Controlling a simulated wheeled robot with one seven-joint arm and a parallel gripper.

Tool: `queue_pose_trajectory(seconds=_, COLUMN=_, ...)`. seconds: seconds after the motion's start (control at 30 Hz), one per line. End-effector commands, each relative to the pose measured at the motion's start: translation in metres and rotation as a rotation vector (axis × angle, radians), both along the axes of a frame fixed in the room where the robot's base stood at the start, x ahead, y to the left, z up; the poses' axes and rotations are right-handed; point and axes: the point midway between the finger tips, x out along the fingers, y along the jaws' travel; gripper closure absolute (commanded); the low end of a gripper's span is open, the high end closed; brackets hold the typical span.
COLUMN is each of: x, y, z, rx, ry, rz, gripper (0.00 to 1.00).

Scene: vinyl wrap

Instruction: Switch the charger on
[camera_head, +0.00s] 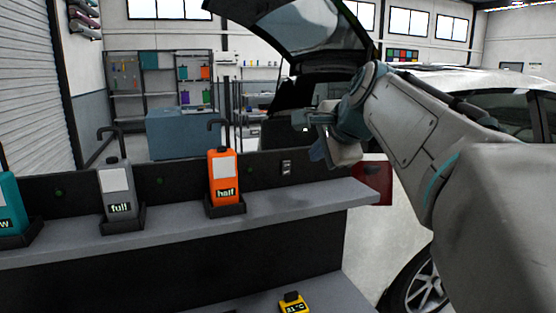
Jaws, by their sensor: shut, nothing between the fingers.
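No part is labelled as the charger. A row of black cradles on the grey shelf holds a grey unit marked "full" (119,190), an orange unit marked "half" (222,172) and a partly cut-off teal unit (10,212). A small grey switch or socket plate (286,168) is on the dark back panel, right of the orange unit; its setting is too small to read. My gripper (320,152) is shut and empty, above the right end of the shelf, up and to the right of that plate. It appears apart from the plate, though depth is hard to judge.
The grey shelf (290,200) is bare right of the orange unit. A yellow device (293,303) lies on a lower surface. A white car (470,85) with its hatch raised stands behind my arm. Hooked tops rise above the units.

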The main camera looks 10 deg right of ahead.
Motion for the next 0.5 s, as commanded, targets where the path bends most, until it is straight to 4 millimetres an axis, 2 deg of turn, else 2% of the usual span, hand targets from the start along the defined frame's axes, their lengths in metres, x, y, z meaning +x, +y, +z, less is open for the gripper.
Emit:
queue_pose_trajectory(seconds=0.17, x=0.015, y=0.003, z=-0.012, rx=0.0, ry=0.004, rz=0.002, gripper=1.0)
queue_pose_trajectory(seconds=0.5, x=0.071, y=0.014, z=-0.057, rx=-0.001, ry=0.006, rz=0.002, gripper=1.0)
